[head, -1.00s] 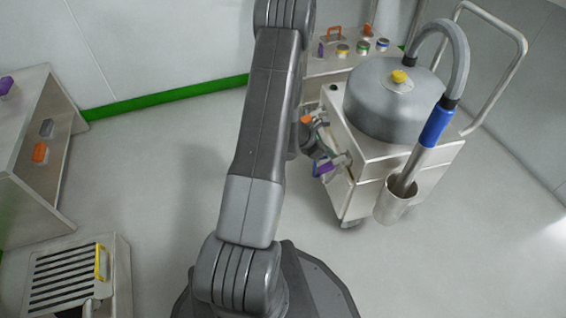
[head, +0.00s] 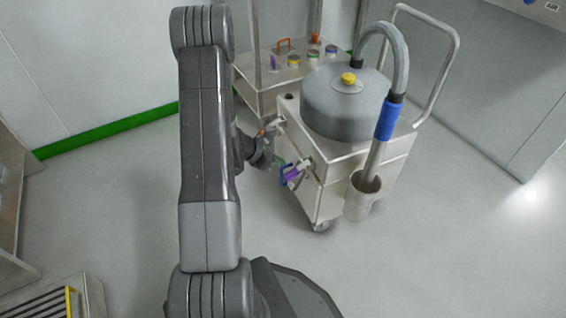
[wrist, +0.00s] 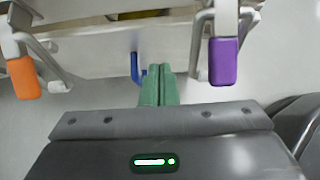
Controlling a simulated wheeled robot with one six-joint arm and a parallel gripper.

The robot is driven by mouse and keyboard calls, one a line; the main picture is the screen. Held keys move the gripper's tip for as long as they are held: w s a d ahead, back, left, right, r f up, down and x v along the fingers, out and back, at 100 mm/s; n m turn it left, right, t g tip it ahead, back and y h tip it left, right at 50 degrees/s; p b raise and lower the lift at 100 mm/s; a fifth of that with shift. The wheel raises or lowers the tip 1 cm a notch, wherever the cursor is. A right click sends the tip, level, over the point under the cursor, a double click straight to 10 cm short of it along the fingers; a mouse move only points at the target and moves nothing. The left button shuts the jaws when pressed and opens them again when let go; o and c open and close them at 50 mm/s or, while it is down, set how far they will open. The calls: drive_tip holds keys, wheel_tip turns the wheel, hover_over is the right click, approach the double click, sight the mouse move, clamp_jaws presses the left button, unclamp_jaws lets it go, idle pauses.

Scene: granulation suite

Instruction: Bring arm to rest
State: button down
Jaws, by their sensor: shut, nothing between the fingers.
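My gripper shows in the wrist view with its two green fingers (wrist: 160,86) pressed together and empty. The wrist view shows the trolley's pale side beyond the fingertips, with an orange-gripped handle (wrist: 22,78) on the left and a purple-gripped handle (wrist: 223,61) on the right. A blue hook-like piece (wrist: 136,68) is just left of the fingertips; whether they touch it I cannot tell.
The trolley carries a grey drum (head: 340,112) with a hose and a blue-collared wand (head: 388,118) in a cup (head: 362,196). A bench with small coloured items (head: 262,75) stands behind. A slatted unit (head: 85,295) is at lower left. Floor is open at right.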

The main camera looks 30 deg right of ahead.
drive_tip(key=p+v, duration=0.2)
drive_tip(key=v, duration=0.6)
drive_tip(key=shift+w, duration=0.1)
drive_tip(key=b, duration=0.3)
approach(299, 161)
drive_tip(key=x, duration=0.6)
drive_tip(key=shift+w+d+f, duration=0.1)
drive_tip(key=shift+d+f, duration=0.1)
drive_tip(key=shift+f, duration=0.1)
drive_tip(key=shift+a, duration=0.1)
